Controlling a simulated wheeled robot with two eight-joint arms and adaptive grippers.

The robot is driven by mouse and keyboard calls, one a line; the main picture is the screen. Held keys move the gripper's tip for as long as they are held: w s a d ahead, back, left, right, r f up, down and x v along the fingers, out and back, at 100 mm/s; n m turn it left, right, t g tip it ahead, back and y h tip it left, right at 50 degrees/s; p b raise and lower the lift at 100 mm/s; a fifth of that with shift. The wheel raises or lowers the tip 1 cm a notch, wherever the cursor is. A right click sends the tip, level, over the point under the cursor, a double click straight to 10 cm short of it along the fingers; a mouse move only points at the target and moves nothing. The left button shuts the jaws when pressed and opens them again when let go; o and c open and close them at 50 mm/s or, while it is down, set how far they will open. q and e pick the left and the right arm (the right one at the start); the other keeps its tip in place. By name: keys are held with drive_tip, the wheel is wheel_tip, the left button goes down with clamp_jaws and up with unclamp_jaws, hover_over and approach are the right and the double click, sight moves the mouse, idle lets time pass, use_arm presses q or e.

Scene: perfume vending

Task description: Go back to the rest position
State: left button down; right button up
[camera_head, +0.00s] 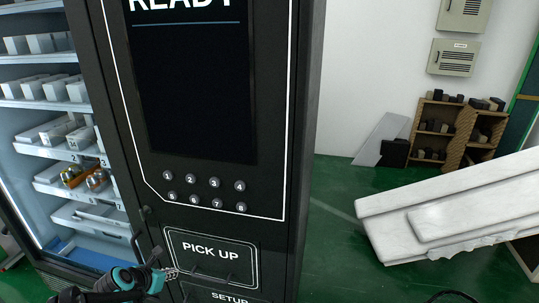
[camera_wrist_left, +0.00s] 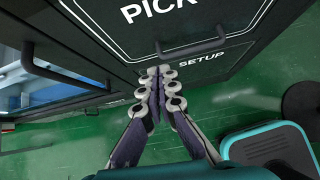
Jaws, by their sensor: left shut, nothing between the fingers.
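My left gripper (camera_head: 172,273) is at the lower left of the head view, in front of the PICK UP door (camera_head: 212,256) of the black vending machine (camera_head: 305,120). It also shows in the left wrist view (camera_wrist_left: 158,70), with its two fingers together and nothing between them. The fingertips appear near the border between the PICK UP panel and the SETUP panel (camera_wrist_left: 205,68). A dark handle (camera_wrist_left: 195,48) of the PICK UP door shows just beyond the fingers; I cannot tell the exact gap. My right gripper is not in view.
The machine's screen (camera_head: 190,90) reads READY above numbered buttons (camera_head: 214,182). Lit shelves (camera_head: 40,105) with boxes stand at the left. A white marble-like slab (camera_head: 450,215) is at the right, and a brown shelf unit (camera_head: 455,130) stands behind. Green floor (camera_head: 335,250) lies between.

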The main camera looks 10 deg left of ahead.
use_arm(q)
drive_tip(key=s+d+r+m, duration=0.2)
drive_tip(key=s+d+m, duration=0.3)
drive_tip(key=m, duration=0.6)
drive_tip(key=s+d+r+m+g, duration=0.1)
drive_tip(key=s+d+r+m, duration=0.1)
drive_tip(key=s+d+m, duration=0.3)
drive_tip(key=s+d+r+m, duration=0.3)
drive_tip(key=d+m, duration=0.7)
drive_tip(key=m, duration=0.8)
drive_tip(key=shift+s+d+g+y, duration=0.2)
drive_tip(key=shift+s+g+y, duration=0.15)
drive_tip(key=shift+s, duration=0.65)
